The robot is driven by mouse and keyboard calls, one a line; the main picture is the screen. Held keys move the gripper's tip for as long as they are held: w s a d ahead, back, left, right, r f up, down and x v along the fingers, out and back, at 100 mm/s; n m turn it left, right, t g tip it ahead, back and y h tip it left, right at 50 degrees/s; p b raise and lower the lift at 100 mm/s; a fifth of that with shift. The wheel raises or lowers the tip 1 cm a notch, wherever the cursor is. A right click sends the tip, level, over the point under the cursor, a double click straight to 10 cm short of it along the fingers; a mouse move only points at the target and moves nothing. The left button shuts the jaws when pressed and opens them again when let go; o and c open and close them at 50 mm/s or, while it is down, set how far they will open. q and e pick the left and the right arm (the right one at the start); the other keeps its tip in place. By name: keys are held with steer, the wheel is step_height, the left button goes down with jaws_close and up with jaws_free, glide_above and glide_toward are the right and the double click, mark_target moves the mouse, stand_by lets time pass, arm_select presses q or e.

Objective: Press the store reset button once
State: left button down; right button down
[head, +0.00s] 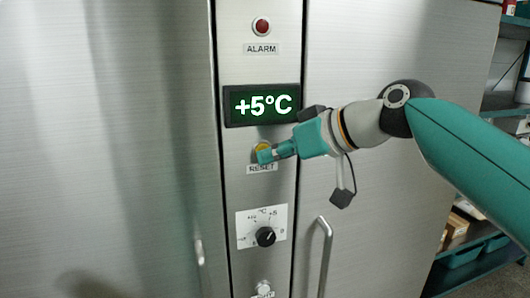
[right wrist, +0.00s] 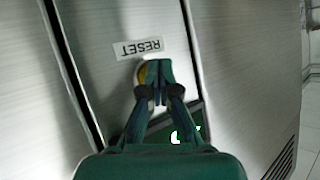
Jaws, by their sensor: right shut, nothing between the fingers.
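The yellow reset button (head: 262,147) sits on the narrow panel between two steel doors, above its RESET label (head: 262,169). My right gripper (head: 266,155) is shut and empty, with its fingertips in front of the button, covering part of it. In the right wrist view the shut fingertips (right wrist: 158,72) overlap the yellow button (right wrist: 142,74), just by the RESET label (right wrist: 138,48). I cannot tell whether the tips touch the button or how far it is pushed in. My left gripper is not in view.
Above are a lit display (head: 262,105) reading +5°C and a red alarm lamp (head: 261,27). Below is a temperature dial (head: 265,237). A door handle (head: 324,255) stands out at lower right. Shelves with boxes (head: 455,230) stand at the far right.

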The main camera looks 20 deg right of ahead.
steer(key=shift+s, duration=0.1)
steer(key=shift+s+b, duration=0.35)
steer(key=shift+s, duration=0.4)
steer(key=shift+s+d+b, duration=0.1)
steer(key=shift+s+b, duration=0.9)
steer(key=shift+s, duration=1.45)
